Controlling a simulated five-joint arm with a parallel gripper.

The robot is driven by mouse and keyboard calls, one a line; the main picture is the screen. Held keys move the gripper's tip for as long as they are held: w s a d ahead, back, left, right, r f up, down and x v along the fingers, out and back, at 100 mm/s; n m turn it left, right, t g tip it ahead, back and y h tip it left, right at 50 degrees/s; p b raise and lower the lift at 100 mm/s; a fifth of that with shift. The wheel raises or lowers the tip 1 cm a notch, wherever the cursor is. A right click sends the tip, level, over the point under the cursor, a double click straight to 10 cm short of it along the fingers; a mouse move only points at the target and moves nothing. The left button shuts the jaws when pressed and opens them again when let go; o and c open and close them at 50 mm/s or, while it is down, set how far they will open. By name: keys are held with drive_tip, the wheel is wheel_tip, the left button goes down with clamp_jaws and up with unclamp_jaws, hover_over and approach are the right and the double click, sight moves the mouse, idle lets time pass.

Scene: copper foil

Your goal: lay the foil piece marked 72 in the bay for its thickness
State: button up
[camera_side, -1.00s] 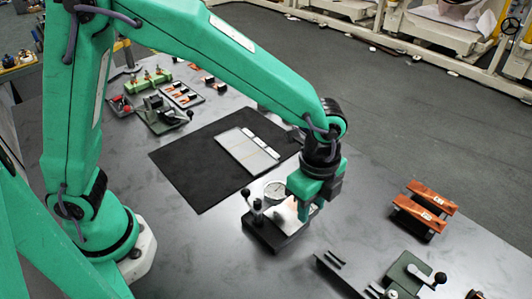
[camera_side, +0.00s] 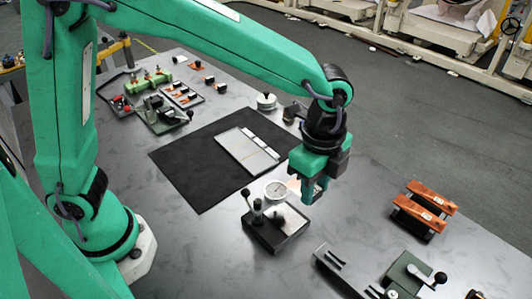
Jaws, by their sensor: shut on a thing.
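My gripper (camera_side: 314,196) is shut and hangs just right of the dial gauge (camera_side: 276,190), a little above it. A small copper-coloured foil piece (camera_side: 293,185) shows at the left side of my fingers, partly hidden by them; it appears to be held. Its mark is too small to read. The grey bay tray (camera_side: 243,151) lies on the black mat, up and left of my gripper, with pale labels along its far right side. The labels cannot be read, and I see no foil lying on the tray.
The gauge stand (camera_side: 275,232) with black knobs is close below my gripper. Orange-brown blocks (camera_side: 425,207) and a green clamp fixture (camera_side: 412,275) stand to the right. The black mat (camera_side: 200,180) is clear around the tray. More fixtures and small pieces stand at the back left.

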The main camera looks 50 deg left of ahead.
drive_tip(key=a+n, duration=0.1)
drive_tip(key=n, duration=0.1)
drive_tip(key=w+a+n, duration=0.1)
drive_tip(key=shift+f+n, duration=0.2)
drive_tip(key=shift+n, duration=0.2)
drive_tip(key=w+a+n, duration=0.1)
drive_tip(key=a+n, duration=0.1)
drive_tip(key=n, duration=0.2)
drive_tip(key=m, duration=2.7)
hover_over(249, 165)
wheel_tip(249, 165, down, 7)
drive_tip(key=shift+f, duration=0.3)
drive_tip(key=shift+f, duration=2.1)
